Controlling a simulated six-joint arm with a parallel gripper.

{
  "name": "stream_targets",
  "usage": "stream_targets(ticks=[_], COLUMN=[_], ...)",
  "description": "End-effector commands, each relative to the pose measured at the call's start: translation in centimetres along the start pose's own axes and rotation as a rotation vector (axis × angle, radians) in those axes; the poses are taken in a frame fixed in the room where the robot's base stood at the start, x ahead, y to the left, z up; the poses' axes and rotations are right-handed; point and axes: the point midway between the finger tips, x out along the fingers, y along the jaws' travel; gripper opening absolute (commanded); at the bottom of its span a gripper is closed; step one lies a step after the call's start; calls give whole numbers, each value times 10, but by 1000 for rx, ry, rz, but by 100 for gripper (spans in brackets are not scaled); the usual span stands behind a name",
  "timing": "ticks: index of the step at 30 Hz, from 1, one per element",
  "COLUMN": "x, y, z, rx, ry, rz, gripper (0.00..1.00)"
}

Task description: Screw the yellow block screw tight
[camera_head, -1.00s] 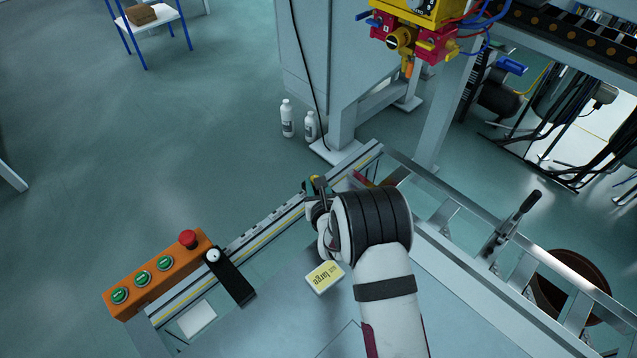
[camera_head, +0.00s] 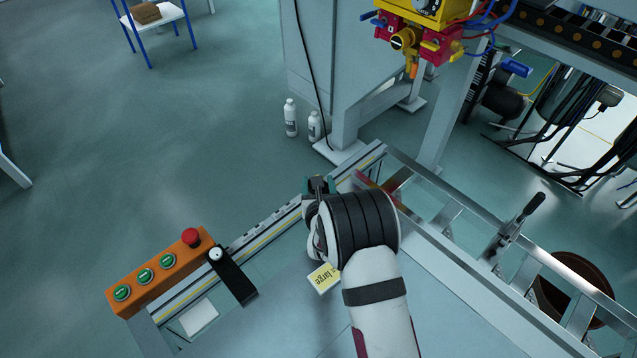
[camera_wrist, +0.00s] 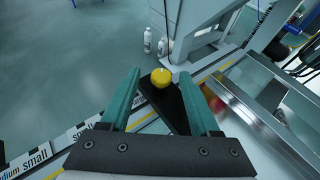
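The yellow block screw (camera_wrist: 161,77) shows in the wrist view as a round yellow knob on the end of a black block (camera_wrist: 176,108). My gripper (camera_wrist: 163,84) has its two green fingers spread on either side of the knob, with a gap to each finger. It is open and holds nothing. In the head view my gripper (camera_head: 319,184) is over the rail at the fixture's far edge, and my wrist hides most of it. The yellow knob cannot be made out in the head view.
A second black block with a white knob (camera_head: 216,254) sits on the rail beside an orange button box (camera_head: 158,270) with a red stop button. A "large" label card (camera_head: 323,278) lies on the panel. A lever clamp (camera_head: 515,225) stands at the right. Two white bottles stand on the floor.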

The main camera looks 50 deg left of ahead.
Motion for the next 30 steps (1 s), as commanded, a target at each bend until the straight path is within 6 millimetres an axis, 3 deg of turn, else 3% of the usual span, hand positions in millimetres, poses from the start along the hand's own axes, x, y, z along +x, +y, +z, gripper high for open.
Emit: stream_targets(ticks=[10,14,21,25,30], x=[-9,-42,-119,-145,-158], y=[-1,0,0,0,0], z=[-1,0,0,0,0], rx=[2,1,1,0,1], ry=[4,4,3,1,0], rz=[-2,-1,0,0,-1], gripper=[62,62,62,62,62])
